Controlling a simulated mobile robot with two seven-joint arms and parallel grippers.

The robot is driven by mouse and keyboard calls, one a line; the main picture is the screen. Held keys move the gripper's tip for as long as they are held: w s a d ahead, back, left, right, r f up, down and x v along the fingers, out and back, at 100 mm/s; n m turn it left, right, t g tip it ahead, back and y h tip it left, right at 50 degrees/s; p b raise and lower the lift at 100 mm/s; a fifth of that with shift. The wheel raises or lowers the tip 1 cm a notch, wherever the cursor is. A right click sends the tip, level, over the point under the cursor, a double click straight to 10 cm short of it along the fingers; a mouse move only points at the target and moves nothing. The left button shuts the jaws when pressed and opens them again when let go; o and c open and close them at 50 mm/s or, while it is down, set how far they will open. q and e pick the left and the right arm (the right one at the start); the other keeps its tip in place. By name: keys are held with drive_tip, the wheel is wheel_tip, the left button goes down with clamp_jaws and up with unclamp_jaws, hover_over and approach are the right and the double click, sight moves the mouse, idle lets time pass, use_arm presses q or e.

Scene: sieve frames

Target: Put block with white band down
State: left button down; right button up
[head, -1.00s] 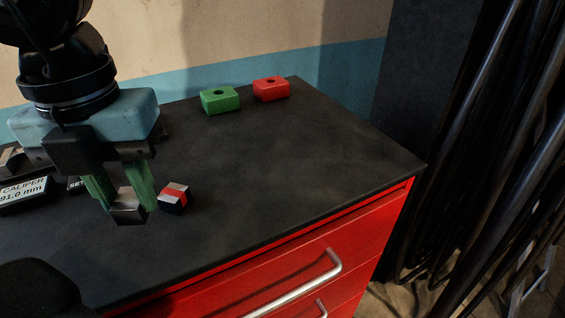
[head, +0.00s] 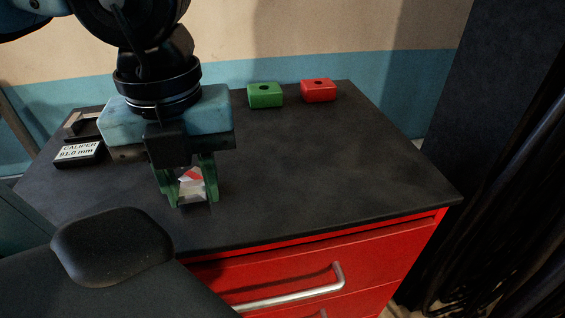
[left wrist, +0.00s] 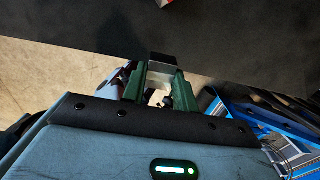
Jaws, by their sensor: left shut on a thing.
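My left gripper (head: 190,194) points down over the dark worktop and is shut on the block with the white band (head: 191,196). In the left wrist view the held block (left wrist: 163,63) shows a dark top and a pale band between the green fingertips (left wrist: 163,78). I cannot tell whether it touches the worktop. A second block, with a red band (head: 194,174), shows just behind it between the fingers, partly hidden. A corner of this red-banded block (left wrist: 164,2) shows at the top of the wrist view. My right gripper is not in view.
A green block with a hole (head: 265,95) and a red one (head: 318,90) stand at the worktop's back. A caliper label stand (head: 78,153) is at the left. The worktop (head: 340,160) is clear to the right, above red drawers (head: 370,250).

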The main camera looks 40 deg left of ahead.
use_arm(q)
drive_tip(key=p, duration=0.1)
hover_over(280, 171)
drive_tip(key=s, duration=0.1)
drive_tip(key=shift+s+f, duration=0.15)
drive_tip(key=shift+f, duration=0.45)
drive_tip(key=shift+w, duration=0.4)
drive_tip(key=shift+w+f, duration=0.25)
drive_tip(key=shift+f, duration=0.05)
wheel_tip(280, 171, down, 3)
drive_tip(key=shift+r+p, duration=0.1)
drive_tip(key=shift+p, duration=0.4)
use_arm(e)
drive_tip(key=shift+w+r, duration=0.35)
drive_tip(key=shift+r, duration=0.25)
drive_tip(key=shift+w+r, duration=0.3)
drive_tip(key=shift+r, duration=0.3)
use_arm(q)
drive_tip(key=shift+f, duration=0.2)
drive_tip(key=shift+f, duration=0.15)
drive_tip(key=c, duration=1.1)
unclamp_jaws()
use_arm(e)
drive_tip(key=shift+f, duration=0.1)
